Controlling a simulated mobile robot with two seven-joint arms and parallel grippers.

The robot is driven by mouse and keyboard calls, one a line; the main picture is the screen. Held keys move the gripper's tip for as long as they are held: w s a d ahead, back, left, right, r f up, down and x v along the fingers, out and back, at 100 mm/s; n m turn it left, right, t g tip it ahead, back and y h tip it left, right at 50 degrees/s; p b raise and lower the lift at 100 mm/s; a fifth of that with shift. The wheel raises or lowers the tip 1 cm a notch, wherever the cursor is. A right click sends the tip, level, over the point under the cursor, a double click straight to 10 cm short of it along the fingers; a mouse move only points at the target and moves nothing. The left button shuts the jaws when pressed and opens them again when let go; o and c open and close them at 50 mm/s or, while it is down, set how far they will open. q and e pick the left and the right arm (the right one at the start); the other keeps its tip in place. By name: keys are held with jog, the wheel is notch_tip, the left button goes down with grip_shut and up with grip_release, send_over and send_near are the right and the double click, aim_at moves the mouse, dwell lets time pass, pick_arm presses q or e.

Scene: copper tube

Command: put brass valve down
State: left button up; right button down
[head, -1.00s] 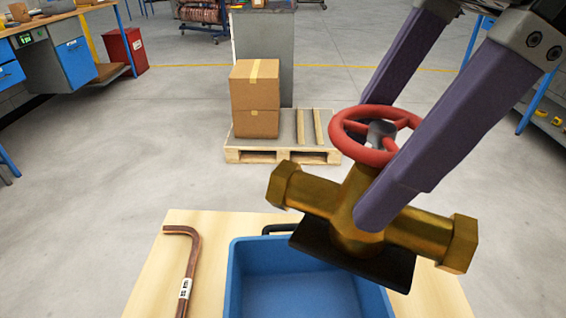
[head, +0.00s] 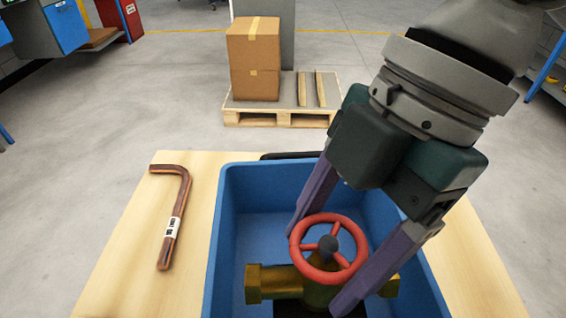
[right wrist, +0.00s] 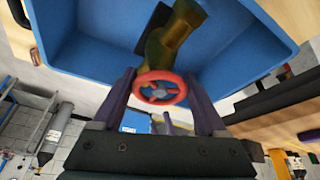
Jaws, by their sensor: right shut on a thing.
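The brass valve (head: 275,283) with its red handwheel is low inside the blue bin (head: 226,230). Its pipe body lies roughly level across the bin, and the dark base plate under it is mostly hidden. I cannot tell whether the plate touches the bin floor. My right gripper (head: 315,272) reaches down into the bin and is shut on the valve, with one finger on each side. In the right wrist view the valve (right wrist: 180,32) shows beyond the fingers, with the blue bin (right wrist: 90,45) around it. My left gripper is not in view.
A bent copper tube (head: 172,225) with a white label lies on the wooden table (head: 125,250) left of the bin. Beyond the table, a pallet (head: 270,116) with stacked cardboard boxes (head: 253,58) stands on the open grey floor.

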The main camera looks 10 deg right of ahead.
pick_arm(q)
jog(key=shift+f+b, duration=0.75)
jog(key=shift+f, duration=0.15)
pick_arm(e)
notch_tip(320, 180, down, 6)
jog(key=shift+r, duration=0.1)
grip_release()
pick_arm(q)
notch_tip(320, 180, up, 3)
jog(key=p, duration=0.3)
pick_arm(e)
jog(key=v, duration=1.2)
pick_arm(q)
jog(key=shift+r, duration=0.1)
